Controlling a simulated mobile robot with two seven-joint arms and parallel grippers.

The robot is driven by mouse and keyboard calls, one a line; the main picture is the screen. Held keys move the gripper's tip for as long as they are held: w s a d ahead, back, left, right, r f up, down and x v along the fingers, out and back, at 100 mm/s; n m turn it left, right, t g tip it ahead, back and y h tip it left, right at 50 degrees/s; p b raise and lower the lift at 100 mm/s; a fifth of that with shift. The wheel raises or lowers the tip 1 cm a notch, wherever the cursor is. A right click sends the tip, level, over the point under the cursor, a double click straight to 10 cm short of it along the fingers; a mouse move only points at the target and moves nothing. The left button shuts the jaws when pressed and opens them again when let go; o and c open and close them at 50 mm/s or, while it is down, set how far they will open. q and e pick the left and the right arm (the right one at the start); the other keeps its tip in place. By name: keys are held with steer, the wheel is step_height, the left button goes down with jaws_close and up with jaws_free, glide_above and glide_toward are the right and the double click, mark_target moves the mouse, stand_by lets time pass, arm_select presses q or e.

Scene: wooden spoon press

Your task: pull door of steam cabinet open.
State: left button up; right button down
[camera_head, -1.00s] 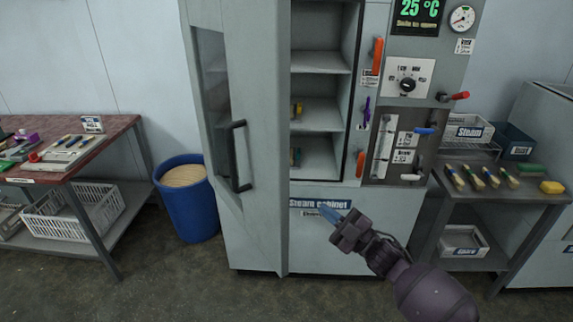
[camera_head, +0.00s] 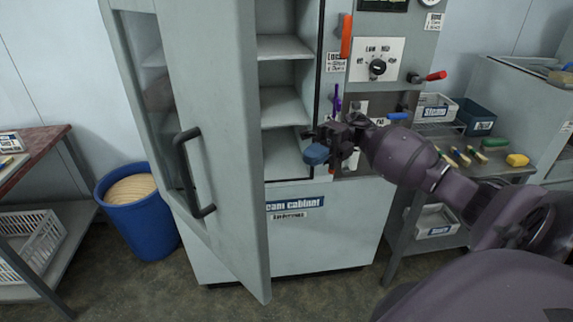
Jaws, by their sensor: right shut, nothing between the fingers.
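The steam cabinet (camera_head: 330,222) is grey, with a name label low on its front. Its door (camera_head: 225,130) stands partly open, swung out to the left, and empty-looking shelves (camera_head: 285,106) show behind it. The black bar handle (camera_head: 189,172) is on the door's outer face. My right gripper (camera_head: 318,152) is shut and empty in front of the cabinet's opening, right of the door's free edge and apart from the handle. My left gripper is not in view.
A blue bin (camera_head: 140,215) stands left of the door, beside a table (camera_head: 40,146) with a white basket (camera_head: 32,245). Red levers and a dial (camera_head: 377,67) are on the cabinet's right panel. A side table with brushes (camera_head: 463,157) stands at right.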

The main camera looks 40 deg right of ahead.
steer(key=s+a+p, duration=0.1)
steer(key=a+p, duration=0.2)
steer(key=a, duration=1)
steer(key=shift+s, duration=0.3)
steer(key=shift+a, duration=0.15)
